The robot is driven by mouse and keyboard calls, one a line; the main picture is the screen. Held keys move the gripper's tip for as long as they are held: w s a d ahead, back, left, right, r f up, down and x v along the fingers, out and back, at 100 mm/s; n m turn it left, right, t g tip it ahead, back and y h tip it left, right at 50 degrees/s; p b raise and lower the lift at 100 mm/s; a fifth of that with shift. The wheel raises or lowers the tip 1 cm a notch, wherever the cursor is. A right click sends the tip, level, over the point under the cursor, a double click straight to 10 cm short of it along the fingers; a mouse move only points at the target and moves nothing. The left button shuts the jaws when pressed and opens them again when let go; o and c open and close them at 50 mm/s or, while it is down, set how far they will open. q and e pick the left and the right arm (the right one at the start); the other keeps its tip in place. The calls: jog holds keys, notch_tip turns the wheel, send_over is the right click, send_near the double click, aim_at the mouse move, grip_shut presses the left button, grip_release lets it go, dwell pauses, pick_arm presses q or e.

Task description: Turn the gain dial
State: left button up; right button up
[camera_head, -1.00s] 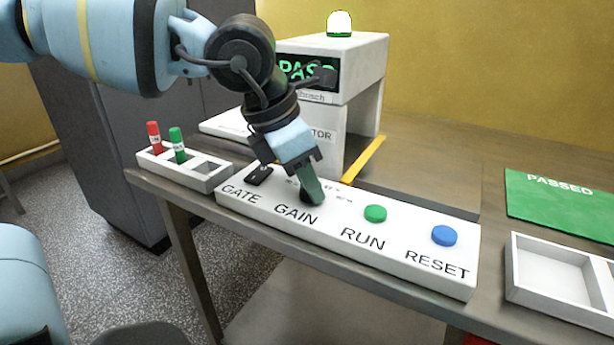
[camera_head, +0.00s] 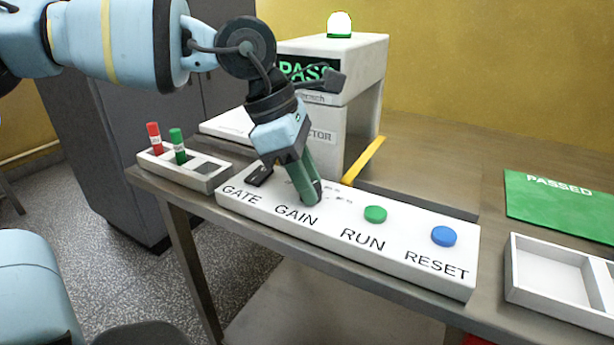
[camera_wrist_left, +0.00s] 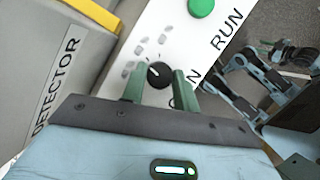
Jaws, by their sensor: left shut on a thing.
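The gain dial (camera_wrist_left: 158,74) is a small round black knob with a white pointer mark, on the white control panel (camera_head: 400,262) above the word GAIN. In the left wrist view it sits between the two green fingers of my left gripper (camera_wrist_left: 159,87), which is shut on it. Grey marks lie in an arc beside the dial. In the head view my left gripper (camera_head: 310,192) reaches down to the panel, and its fingers hide most of the dial. My right gripper does not show clearly in either view.
Close to the dial are the black GATE switch (camera_head: 260,175), the green RUN button (camera_head: 375,214) and the blue RESET button (camera_head: 444,236). The detector (camera_head: 350,100) stands behind, its screen reading PASS. A rack (camera_head: 205,180) with red and green sticks stands left; a white tray (camera_head: 512,275) stands right.

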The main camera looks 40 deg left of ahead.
pick_arm(q)
jog(key=shift+w+m+g, duration=0.1)
jog(key=shift+m+g, duration=0.2)
jog(key=shift+m, duration=0.6)
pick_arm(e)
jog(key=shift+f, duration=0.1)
pick_arm(q)
jog(key=shift+m, duration=0.3)
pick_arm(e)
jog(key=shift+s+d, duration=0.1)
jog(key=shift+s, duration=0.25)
pick_arm(q)
jog(key=o, duration=1)
jog(key=p+v, duration=0.1)
jog(key=v, duration=0.5)
jog(key=shift+a+r, duration=0.45)
jog(key=shift+r, duration=0.4)
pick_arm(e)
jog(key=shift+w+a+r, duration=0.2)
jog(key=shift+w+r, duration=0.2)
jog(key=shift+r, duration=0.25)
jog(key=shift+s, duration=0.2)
